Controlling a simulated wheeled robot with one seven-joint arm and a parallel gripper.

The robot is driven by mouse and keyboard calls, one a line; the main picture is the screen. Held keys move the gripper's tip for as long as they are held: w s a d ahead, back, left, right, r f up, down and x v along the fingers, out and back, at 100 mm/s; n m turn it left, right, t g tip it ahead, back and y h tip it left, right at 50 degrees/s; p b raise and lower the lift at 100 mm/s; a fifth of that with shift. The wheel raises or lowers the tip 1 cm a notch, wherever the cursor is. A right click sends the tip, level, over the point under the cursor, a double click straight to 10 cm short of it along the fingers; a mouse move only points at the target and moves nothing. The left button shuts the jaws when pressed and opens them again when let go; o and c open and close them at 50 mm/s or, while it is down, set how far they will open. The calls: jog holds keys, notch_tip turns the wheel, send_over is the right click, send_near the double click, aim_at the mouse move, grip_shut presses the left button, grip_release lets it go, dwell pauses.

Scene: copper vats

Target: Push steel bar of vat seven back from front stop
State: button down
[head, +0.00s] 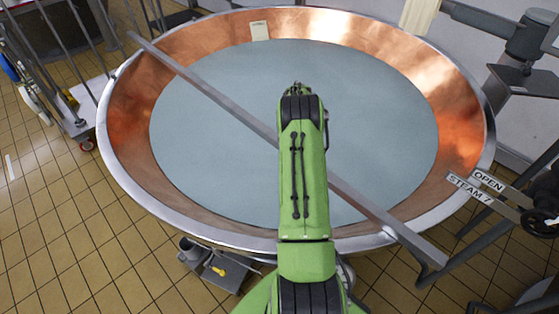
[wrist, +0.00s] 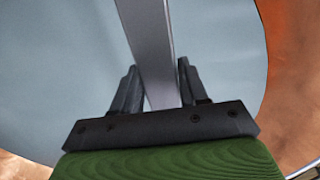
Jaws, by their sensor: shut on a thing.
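The steel bar (head: 215,94) lies slantwise across the round copper vat (head: 130,125), over its pale grey-blue contents. Its far left end sticks out past the rim at upper left. Its near right end crosses the rim at lower right, close to a grey metal frame. I cannot tell which part is the front stop. My arm hides the bar's middle in the head view, and my fingers cannot be made out there. In the wrist view, my gripper (wrist: 158,72) is shut on the bar, which also shows there (wrist: 147,35) running between the two dark fingers.
A sign reading "STEAM 7" (head: 469,189) and "OPEN" stands by the right rim, near a valve and pipes. A cream tag (head: 260,31) hangs at the far rim. A wheeled rack (head: 70,110) stands at left. Tiled floor is clear at lower left.

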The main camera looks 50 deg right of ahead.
jog(key=shift+s+d, duration=0.15)
jog(key=shift+d, duration=1.65)
jog(key=c, duration=0.7)
grip_release()
jog(key=shift+a, duration=0.1)
jog(key=shift+r, duration=0.15)
notch_tip(320, 180, up, 16)
jog(key=p, duration=0.3)
jog(key=shift+f, duration=0.25)
